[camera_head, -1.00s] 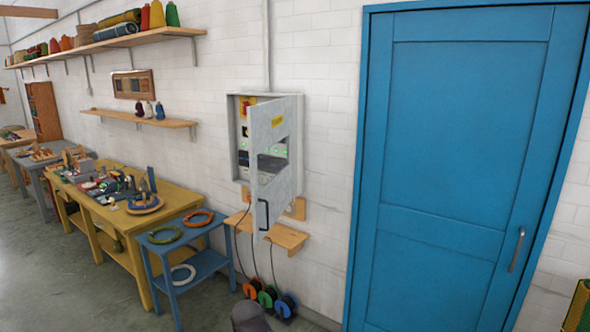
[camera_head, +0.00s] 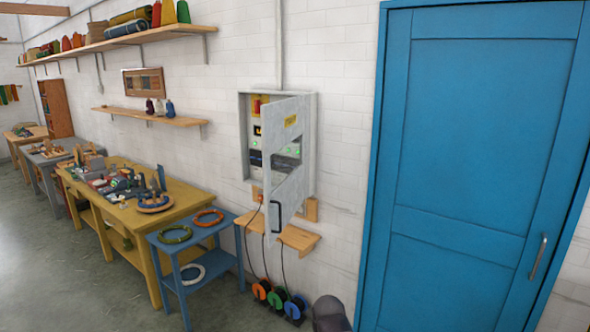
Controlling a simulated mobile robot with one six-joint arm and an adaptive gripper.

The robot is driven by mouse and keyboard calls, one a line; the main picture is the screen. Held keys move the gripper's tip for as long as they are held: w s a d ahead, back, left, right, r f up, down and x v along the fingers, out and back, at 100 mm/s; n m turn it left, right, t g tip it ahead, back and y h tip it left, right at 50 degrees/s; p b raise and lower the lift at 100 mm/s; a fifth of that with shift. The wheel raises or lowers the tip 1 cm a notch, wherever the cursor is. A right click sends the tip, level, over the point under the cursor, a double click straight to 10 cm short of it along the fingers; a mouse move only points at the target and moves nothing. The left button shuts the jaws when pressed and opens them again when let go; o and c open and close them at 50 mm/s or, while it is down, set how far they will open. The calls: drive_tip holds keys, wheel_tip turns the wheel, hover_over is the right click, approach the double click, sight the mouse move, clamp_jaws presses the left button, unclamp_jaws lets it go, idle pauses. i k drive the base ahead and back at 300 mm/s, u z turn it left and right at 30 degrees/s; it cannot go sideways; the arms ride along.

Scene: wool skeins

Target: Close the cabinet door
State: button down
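The grey metal cabinet (camera_head: 243,137) is fixed to the white brick wall in the middle of the view. Its door (camera_head: 287,162) stands open, swung out from the wall toward me. The door has a yellow label, a window opening and a dark handle (camera_head: 275,217) near its lower edge. Switches and green lights show inside the cabinet, to the left of the door and through its window. My gripper does not show clearly; a dark grey rounded shape (camera_head: 330,314) at the bottom edge may be part of my arm, but I cannot tell.
A small wooden shelf (camera_head: 299,239) sits below the cabinet, with cables hanging to coloured reels (camera_head: 277,298) on the floor. A blue side table (camera_head: 166,247) and yellow workbench (camera_head: 190,203) stand left. A closed blue door (camera_head: 465,150) is right. Floor shows at lower left.

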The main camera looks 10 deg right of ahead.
sight(282, 122)
drive_tip(key=u, duration=0.05)
drive_tip(key=i, duration=0.95)
drive_tip(key=z, duration=0.05)
